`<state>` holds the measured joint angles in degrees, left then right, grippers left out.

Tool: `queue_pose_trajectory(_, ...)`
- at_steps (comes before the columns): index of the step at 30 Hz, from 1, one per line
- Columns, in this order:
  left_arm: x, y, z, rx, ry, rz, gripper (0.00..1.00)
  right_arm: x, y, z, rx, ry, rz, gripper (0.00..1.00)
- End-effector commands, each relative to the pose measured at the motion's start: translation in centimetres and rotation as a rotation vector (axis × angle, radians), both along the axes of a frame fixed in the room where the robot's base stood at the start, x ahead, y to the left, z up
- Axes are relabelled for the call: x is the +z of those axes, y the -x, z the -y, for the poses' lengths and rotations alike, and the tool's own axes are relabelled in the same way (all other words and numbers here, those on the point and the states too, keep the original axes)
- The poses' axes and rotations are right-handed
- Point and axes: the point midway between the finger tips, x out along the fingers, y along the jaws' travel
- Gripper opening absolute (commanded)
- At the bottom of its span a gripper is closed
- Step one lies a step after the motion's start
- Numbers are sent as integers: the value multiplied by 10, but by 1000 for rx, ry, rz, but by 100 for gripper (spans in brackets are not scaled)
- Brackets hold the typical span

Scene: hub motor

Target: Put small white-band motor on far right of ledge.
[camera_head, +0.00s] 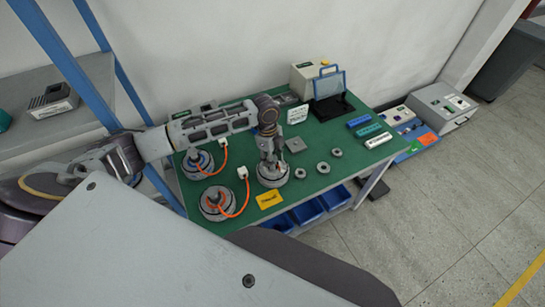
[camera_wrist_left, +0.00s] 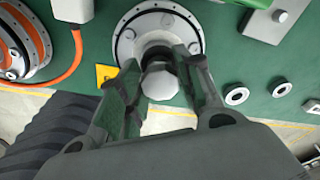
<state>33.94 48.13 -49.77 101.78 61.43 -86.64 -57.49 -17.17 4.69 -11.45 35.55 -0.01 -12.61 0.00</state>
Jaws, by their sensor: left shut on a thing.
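The small white-band motor (camera_head: 273,182) is a round pale grey unit on the green table (camera_head: 315,178), near its front edge. In the left wrist view its flange (camera_wrist_left: 127,38) shows with bolt holes around the rim. My left gripper (camera_head: 272,166) points down onto it from above, shut on its central shaft. In the left wrist view the fingers (camera_wrist_left: 160,75) close on both sides of the shaft, whose pale end shows between them. I cannot tell whether the motor touches the table. My right gripper is out of view. I cannot tell which surface is the ledge.
A blue-band motor (camera_head: 196,166) and an orange-band motor (camera_head: 214,211) with orange cables stand to the left. A yellow card (camera_head: 268,199) lies in front. Several small rings (camera_head: 323,168) lie right. A grey shelf (camera_head: 90,88) stands far left; blue bins (camera_head: 307,211) sit below the table.

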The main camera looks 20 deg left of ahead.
Motion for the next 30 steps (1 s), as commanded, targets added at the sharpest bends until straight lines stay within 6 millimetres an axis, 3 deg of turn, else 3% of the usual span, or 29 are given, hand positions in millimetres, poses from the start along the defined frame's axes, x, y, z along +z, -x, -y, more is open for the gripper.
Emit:
queue_pose_trajectory(6,1,-2,1,1,3,5,0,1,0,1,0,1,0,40)
queue_pose_trajectory(7,-1,0,0,0,0,0,39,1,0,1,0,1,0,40)
queue_pose_trajectory(11,-1,0,0,0,0,0,55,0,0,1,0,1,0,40)
queue_pose_trajectory(30,6,0,-1,0,0,0,56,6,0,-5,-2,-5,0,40)
